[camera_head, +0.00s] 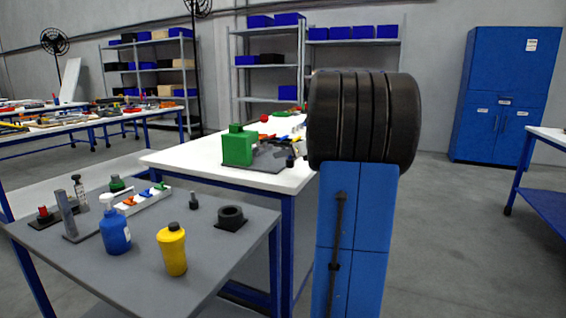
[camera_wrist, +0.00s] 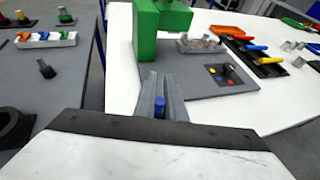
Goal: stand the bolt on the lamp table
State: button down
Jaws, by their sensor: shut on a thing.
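My gripper (camera_wrist: 160,102) shows in the wrist view with its two grey fingers close together on a small blue-topped piece (camera_wrist: 159,104). This piece may be the bolt; its lower part is hidden. The gripper is over the white table near its edge, in front of the green block fixture (camera_wrist: 146,32). The grey table (camera_head: 232,262) with small red and green lamp-like pieces stands at the left front in the head view; it may be the lamp table. A dark upright peg (camera_head: 193,200) stands on it, also in the wrist view (camera_wrist: 46,68).
A yellow bottle (camera_head: 173,250), a blue bottle (camera_head: 115,231), a dark ring (camera_head: 231,214) and a white rack (camera_head: 148,201) occupy the grey table. Its front right part is clear. The white table (camera_head: 188,155) stands beyond it. Blue cabinets (camera_head: 505,95) stand at the back right.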

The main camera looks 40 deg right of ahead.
jog(key=shift+f, duration=1.95)
jog(key=shift+f, duration=0.15)
jog(key=c, duration=1.8)
grip_release()
jog(key=shift+s+r, duration=0.15)
jog(key=shift+r, duration=0.1)
jog(key=v, duration=1.1)
jog(key=shift+s, duration=0.4)
